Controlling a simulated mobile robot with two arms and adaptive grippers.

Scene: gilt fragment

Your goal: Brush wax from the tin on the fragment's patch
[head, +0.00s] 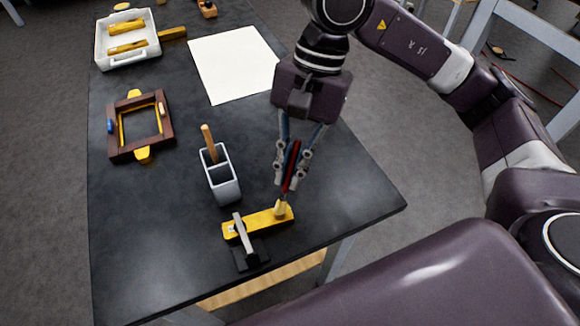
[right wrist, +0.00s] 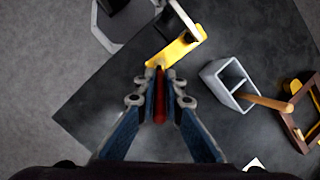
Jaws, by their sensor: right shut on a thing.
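My right gripper (head: 291,178) is shut on a red-handled brush (head: 292,165), held upright with its pale tip down. The tip is at the right end of the gilt fragment (head: 255,220); whether it presses on it I cannot tell. The yellow-gold fragment lies flat near the table's front edge, under a grey and black clamp (head: 245,245) at its left part. The right wrist view shows the brush (right wrist: 159,98) between the fingers and the fragment (right wrist: 178,48) beyond them. I cannot make out a wax tin or the patch clearly. My left gripper is out of view.
A grey two-compartment holder (head: 224,185) with a wooden stick stands left of the gripper. A brown frame (head: 113,143) with gilt pieces, a white tray (head: 153,48) and a white sheet (head: 235,65) lie farther back. The dark table (head: 340,190) is bare at right.

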